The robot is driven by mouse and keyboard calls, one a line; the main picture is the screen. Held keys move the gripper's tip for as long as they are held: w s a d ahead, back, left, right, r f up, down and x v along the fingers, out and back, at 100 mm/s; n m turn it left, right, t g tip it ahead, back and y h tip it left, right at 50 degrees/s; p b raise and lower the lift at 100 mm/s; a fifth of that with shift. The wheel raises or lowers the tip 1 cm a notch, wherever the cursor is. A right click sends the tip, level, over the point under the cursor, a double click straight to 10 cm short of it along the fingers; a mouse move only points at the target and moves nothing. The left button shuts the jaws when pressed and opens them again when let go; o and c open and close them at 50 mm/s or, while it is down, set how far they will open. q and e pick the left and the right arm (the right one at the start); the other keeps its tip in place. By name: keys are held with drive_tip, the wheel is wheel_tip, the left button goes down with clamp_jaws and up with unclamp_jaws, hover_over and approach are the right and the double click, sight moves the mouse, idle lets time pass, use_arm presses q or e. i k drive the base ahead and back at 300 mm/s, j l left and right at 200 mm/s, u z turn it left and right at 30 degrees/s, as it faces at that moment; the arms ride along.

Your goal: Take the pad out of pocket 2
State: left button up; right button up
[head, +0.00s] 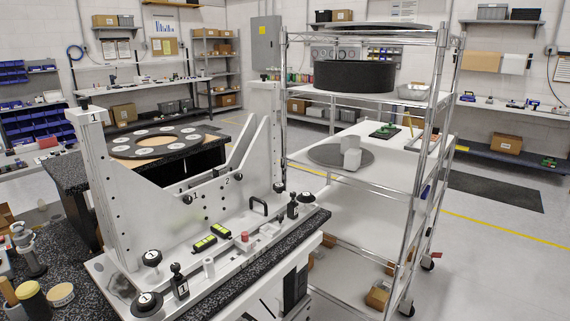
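A white fixture (210,205) with a V-shaped cradle between two upright posts stands on a dark speckled bench. The label 2 (227,180) sits on the cradle's front face, right of its low point, and the label 1 (194,198) sits to its left. A dark grey strip (243,144) lies along the right slope above the label 2; I cannot tell whether it is the pad. The inside of pocket 2 is not clear from here. Neither of my grippers is in view.
Black knobs (152,258), a black handle (259,206) and small green-yellow blocks (205,243) stand on the fixture's base. A black ring (155,142) with white discs lies behind. A wire shelf rack (445,140) stands at right. Small tools crowd the lower left.

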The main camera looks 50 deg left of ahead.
sight(221, 170)
drive_tip(key=i, duration=1.45)
drive_tip(key=i+u, duration=0.4)
drive_tip(key=i+l+u, duration=0.25)
drive_tip(key=u, duration=0.15)
drive_tip(key=i+u, duration=0.1)
drive_tip(key=u, duration=1.45)
